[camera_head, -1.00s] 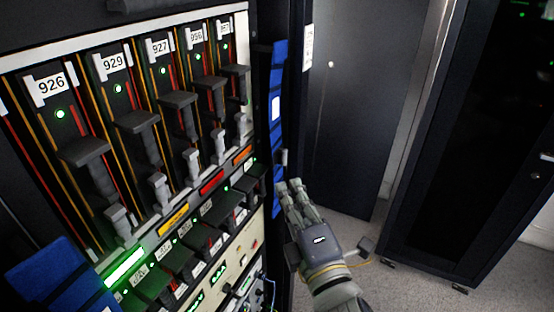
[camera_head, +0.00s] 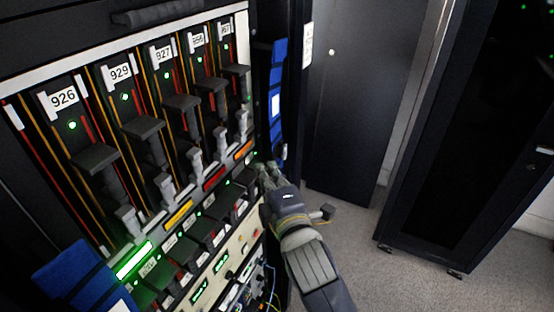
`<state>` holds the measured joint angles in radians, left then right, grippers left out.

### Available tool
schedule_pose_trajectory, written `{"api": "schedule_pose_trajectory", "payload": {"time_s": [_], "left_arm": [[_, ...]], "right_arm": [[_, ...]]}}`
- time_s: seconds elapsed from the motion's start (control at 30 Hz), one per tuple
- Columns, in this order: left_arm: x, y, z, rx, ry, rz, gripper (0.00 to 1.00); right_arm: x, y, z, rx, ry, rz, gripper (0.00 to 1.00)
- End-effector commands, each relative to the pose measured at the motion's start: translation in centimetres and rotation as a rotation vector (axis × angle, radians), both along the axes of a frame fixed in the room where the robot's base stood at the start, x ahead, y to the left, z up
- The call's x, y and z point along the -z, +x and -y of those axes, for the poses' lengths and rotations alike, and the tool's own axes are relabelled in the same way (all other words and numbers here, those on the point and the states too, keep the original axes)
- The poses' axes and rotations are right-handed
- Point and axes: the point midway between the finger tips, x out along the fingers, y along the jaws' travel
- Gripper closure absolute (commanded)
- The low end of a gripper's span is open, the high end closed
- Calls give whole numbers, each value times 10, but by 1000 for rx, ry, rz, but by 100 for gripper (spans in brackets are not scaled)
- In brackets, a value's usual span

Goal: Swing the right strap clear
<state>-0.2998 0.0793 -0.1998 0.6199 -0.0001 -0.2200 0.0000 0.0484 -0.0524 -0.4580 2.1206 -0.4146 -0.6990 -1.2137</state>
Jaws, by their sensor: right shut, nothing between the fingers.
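The right strap (camera_head: 277,80) is a blue band with a pale label, running down the right edge of the rack. Its lower end lies by my right gripper (camera_head: 268,170). That gripper is shut, with its fingertips at the rack's right edge. I cannot tell whether the fingers touch the strap. Another blue strap (camera_head: 72,272) shows at the lower left of the rack. My left gripper is not in view.
The rack (camera_head: 120,52) holds several numbered modules with grey handles and green lights. Coloured bars and cables lie below. A grey door (camera_head: 358,110) and a dark cabinet (camera_head: 470,150) stand to the right. Grey floor (camera_head: 390,270) lies open between.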

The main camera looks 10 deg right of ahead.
Motion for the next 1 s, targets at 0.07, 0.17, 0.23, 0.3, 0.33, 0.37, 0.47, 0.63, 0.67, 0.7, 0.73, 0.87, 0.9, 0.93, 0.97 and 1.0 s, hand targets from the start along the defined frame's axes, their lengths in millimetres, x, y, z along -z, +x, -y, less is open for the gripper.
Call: {"api": "schedule_pose_trajectory", "payload": {"time_s": [0.07, 0.17, 0.23, 0.3, 0.33, 0.37, 0.47, 0.63, 0.67, 0.7, 0.73, 0.87, 0.9, 0.93, 0.97, 1.0], "left_arm": [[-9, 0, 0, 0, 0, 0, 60], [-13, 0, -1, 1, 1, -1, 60], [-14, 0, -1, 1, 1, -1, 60], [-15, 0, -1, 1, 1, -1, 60], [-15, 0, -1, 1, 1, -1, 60], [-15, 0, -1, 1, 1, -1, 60], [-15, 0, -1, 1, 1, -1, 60], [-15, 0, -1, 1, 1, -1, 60], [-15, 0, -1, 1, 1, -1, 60], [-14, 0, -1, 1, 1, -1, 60], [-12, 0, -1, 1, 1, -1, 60], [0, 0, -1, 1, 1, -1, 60], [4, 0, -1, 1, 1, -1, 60], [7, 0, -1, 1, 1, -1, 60], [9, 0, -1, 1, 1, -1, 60], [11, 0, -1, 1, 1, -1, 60]], "right_arm": [[-2, 12, 10, 3, -4, 0, 100], [0, 22, 17, 2, -3, 1, 100], [1, 26, 20, 2, -3, -1, 100], [2, 29, 22, 1, -2, -1, 100], [2, 30, 22, 1, -2, 0, 100], [2, 30, 23, 2, -2, 0, 100], [3, 31, 23, 1, -2, 1, 100], [3, 31, 23, 1, -2, 0, 100], [3, 31, 23, 1, -3, 1, 100], [4, 32, 24, 2, -5, 3, 100], [5, 33, 25, 2, -9, 8, 100], [12, 46, 34, 4, -48, 58, 100], [13, 51, 37, 3, -60, 79, 100], [14, 54, 39, 3, -69, 93, 100], [14, 57, 41, 2, -77, 106, 100], [14, 60, 43, 3, -85, 120, 100]]}}
